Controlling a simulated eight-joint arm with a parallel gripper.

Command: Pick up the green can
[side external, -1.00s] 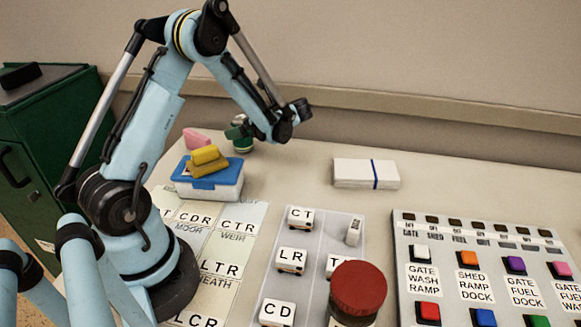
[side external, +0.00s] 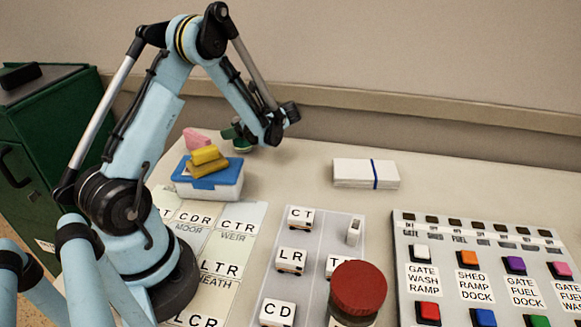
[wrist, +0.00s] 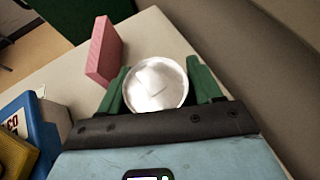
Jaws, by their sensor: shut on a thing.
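The can (wrist: 155,84) shows its round silver top in the wrist view, between the two green fingers of my gripper (wrist: 156,70). My gripper is shut on it, one finger on each side. In the side view my gripper (side external: 233,133) is at the far edge of the desk, behind the blue and white box. The can (side external: 242,147) shows there only as a small green patch, mostly hidden by my arm and fingers. I cannot tell whether its base touches the desk.
A pink block (side external: 197,140) stands close beside the can. The blue-lidded box (side external: 209,184) with yellow pieces (side external: 207,160) on top is nearer the camera. A white banded stack (side external: 366,174) lies to the right, with bare desk between. The wall is close behind.

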